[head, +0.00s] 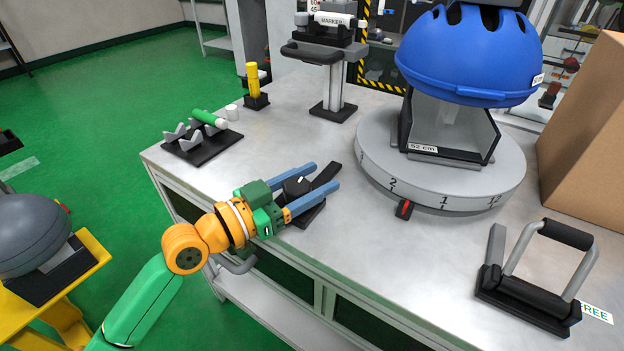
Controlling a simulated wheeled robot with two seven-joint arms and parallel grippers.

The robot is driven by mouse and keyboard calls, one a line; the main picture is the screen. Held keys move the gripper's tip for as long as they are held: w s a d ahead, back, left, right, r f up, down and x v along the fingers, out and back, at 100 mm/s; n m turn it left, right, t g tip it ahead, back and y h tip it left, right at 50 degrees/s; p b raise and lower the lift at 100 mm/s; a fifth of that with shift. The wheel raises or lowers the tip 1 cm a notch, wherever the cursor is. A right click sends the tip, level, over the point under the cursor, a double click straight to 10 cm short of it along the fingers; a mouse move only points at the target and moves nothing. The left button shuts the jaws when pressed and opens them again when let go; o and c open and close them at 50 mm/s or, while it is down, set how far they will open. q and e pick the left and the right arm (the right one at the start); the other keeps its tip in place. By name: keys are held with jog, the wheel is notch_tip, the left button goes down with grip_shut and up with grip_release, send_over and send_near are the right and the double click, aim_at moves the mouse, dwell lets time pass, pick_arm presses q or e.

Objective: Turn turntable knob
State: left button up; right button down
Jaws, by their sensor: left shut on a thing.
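The turntable knob (297,186) is a black round knob with a white mark. It sits on a black base with a dark bar reaching to the upper right, on the near part of the bench. My left gripper (324,177) has its two blue fingers on either side of the knob and is shut on it. The fingers hide part of the knob and base. The turntable (372,178) is a pale grey disc with numbers around its rim. The 1 is near a red and black pointer (404,208) at its front. My right gripper is not in view.
A blue helmet (470,55) sits above an open box labelled 52 cm on the turntable. A black-gripped handle (540,270) stands at the right, near a cardboard box (590,140). A green marker (207,117) lies on a rack at the left.

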aim_at(285, 197)
pick_arm(q)
jog(key=shift+f, duration=0.1)
dwell(0.5)
jog(key=o, duration=1.4)
jog(key=b+v, duration=0.1)
jog(key=v, duration=0.5)
jog(key=shift+a+f, duration=0.1)
jog(key=shift+s+a, duration=0.3)
jog(key=shift+a, duration=0.05)
